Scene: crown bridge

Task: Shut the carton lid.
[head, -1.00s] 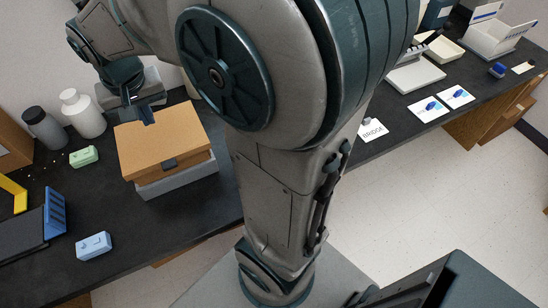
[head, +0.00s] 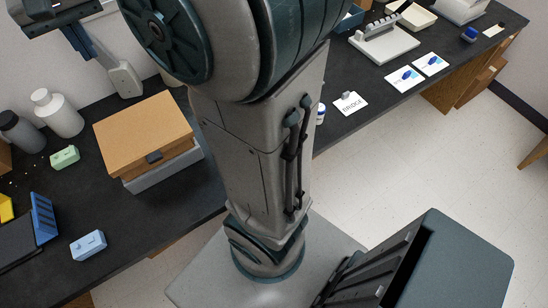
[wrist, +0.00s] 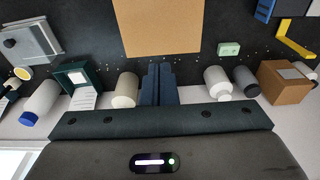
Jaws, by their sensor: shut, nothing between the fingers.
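The carton (head: 184,158) stands on the dark counter at the left of the head view, with its tan lid (head: 140,128) lying over the top. The lid looks flat or nearly so; I cannot tell whether a small gap is left at its front edge. A dark tab (head: 153,157) shows at the front. In the wrist view the lid (wrist: 160,28) is a plain tan panel beyond my fingers. My gripper (wrist: 158,68) is shut and empty, its dark blue fingers together. In the head view it is at the upper left, raised behind the carton and apart from the lid.
A grey block (head: 165,172) is under the carton. A white bottle (head: 58,115), a dark bottle (head: 20,133) and a green box (head: 65,156) stand left of it. A blue box (head: 88,245) lies in front. My arm hides the counter's middle.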

